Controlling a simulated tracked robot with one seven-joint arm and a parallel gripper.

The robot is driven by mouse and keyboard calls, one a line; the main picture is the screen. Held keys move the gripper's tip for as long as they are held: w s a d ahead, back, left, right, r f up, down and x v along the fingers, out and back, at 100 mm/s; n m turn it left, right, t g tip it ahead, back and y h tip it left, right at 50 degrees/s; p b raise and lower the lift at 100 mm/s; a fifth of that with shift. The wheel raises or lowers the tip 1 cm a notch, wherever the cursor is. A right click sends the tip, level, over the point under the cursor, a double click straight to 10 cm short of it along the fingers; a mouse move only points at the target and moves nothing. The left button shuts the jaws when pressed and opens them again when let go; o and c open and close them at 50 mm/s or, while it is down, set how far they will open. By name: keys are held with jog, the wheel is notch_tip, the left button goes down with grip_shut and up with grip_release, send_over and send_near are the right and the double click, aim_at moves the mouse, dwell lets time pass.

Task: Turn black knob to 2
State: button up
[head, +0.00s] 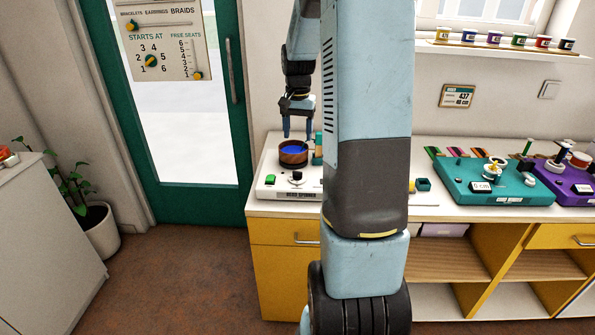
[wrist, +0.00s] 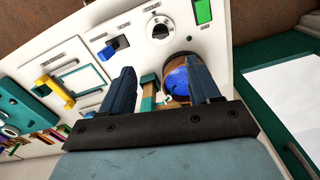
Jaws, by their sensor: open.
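The black knob (head: 296,177) sits on a pale dial at the front of the white bead spinner board (head: 268,192). In the wrist view the knob (wrist: 160,30) lies on its round dial, just beyond my fingertips. The dial's numbers and the knob's setting are too small to read. My gripper (head: 298,137) is open and points down, above and near the bowl of blue beads, apart from the knob. In the wrist view my gripper (wrist: 160,65) has nothing clearly held between its two fingers.
A brown bowl of blue beads (head: 293,153) stands behind the knob. A green button (head: 271,180) is left of it. A teal board (head: 455,185) stands farther right.

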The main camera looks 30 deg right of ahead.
aim_at(297, 175)
notch_tip(297, 175, down, 14)
jog(key=shift+w+a+r, duration=0.1)
dwell(0.5)
jog(key=shift+c, duration=0.3)
jog(key=c, duration=0.9)
jog(key=shift+a, duration=0.25)
jog(key=shift+c, duration=0.4)
jog(key=shift+d, duration=0.1)
